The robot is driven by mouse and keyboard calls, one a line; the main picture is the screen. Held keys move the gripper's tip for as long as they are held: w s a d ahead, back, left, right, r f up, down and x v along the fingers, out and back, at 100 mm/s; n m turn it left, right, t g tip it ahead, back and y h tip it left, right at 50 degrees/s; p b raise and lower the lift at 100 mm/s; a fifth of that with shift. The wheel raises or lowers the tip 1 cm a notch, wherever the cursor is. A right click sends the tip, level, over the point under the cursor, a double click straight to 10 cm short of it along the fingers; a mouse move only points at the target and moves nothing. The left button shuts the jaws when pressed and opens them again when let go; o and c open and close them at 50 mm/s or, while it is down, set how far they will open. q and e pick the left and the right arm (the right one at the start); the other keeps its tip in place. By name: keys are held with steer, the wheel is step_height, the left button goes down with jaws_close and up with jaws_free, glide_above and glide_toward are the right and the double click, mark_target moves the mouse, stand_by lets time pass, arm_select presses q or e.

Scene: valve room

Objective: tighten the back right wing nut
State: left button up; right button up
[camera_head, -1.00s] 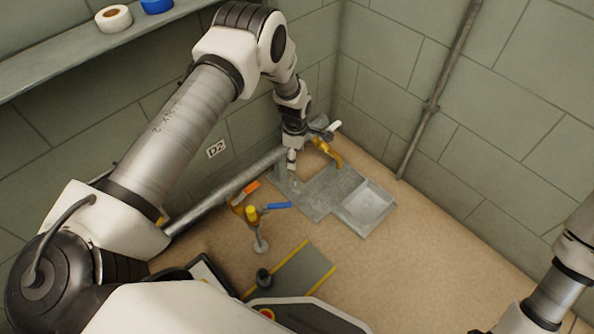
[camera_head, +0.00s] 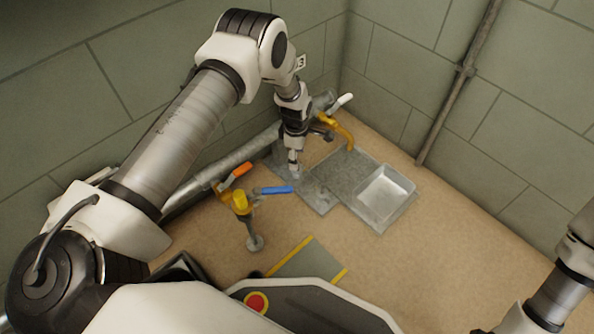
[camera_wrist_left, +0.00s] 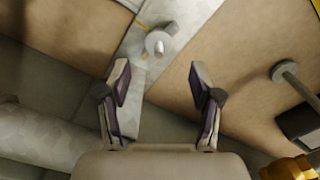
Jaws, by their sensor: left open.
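A small round grey fitting with a short stub (camera_wrist_left: 158,44) stands on a grey metal strip (camera_wrist_left: 138,68) in the left wrist view. It may be a wing nut on its stud, but I cannot make out wings or tell whether it is the back right one. My left gripper (camera_wrist_left: 158,70) is open and empty, its fingers spread, with the fitting just beyond the fingertips and roughly midway between them. In the head view the left gripper (camera_head: 294,168) points down over the metal plate (camera_head: 318,197) by the wall, hiding the fitting. My right gripper is outside the head view.
A yellow valve with orange and blue handles (camera_head: 275,190) stands left of the gripper. A yellow tap (camera_head: 343,132) and a pipe (camera_head: 225,165) are close behind. A shallow metal tray (camera_head: 384,192) lies to the right. The floor further right is clear.

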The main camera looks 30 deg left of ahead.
mark_target(297, 173)
arm_select(q)
step_height(297, 173, down, 6)
steer(key=b, duration=0.3)
steer(key=shift+w+f, duration=0.1)
steer(key=shift+f, duration=0.05)
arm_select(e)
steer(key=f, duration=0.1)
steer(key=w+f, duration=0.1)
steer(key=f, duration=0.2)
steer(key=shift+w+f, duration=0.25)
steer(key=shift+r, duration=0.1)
arm_select(q)
steer(key=c, duration=1.1)
steer(key=shift+c, duration=0.2)
